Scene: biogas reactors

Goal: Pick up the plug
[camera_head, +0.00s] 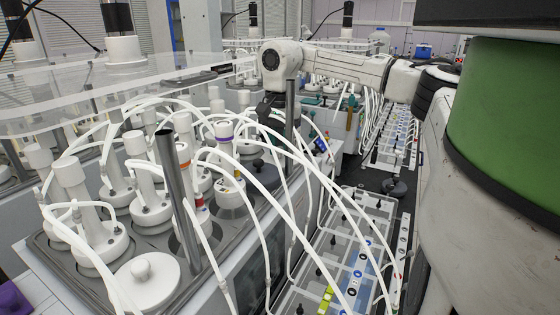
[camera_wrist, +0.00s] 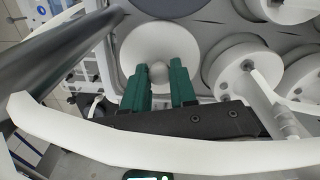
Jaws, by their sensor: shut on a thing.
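The plug, a round white disc with a small knob (camera_wrist: 158,72), is in the wrist view at top centre. My gripper (camera_wrist: 160,85) has its two green fingers on either side of the knob and is shut on it. I cannot tell whether the disc rests on the grey reactor top or is raised. In the head view my gripper (camera_head: 272,112) is low over the far end of the near reactor bath, partly hidden by tubes and a metal post. A similar white lid with a knob (camera_head: 148,282) sits at the bath's near corner.
A metal post (camera_wrist: 60,50) stands close left of my gripper, and a white tube (camera_wrist: 150,148) crosses in front. White reactor vessels (camera_wrist: 245,68) stand to the right. Many looping tubes cover the bath in the head view. A tube rack (camera_head: 345,250) lies right of it.

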